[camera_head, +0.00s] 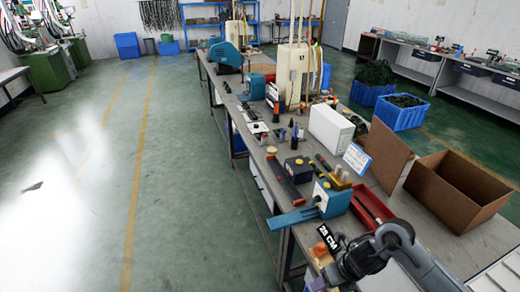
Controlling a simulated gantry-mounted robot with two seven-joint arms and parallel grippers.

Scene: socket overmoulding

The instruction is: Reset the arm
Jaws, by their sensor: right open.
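My right arm comes in at the lower right, black and grey, bent over the near end of the long workbench (462,243). My right gripper (334,279) is at the bottom edge of the view, low over the bench's near corner; it is small and partly cut off. It looks open, and I see nothing held in it. My left arm and gripper are not in view.
Near the right arm are a black "28 CM" label (328,239), a blue lever press (325,202), a red tray (371,207) and an open brown box (459,192). A white box (330,129) stands farther back. The floor (185,190) left of the bench is clear.

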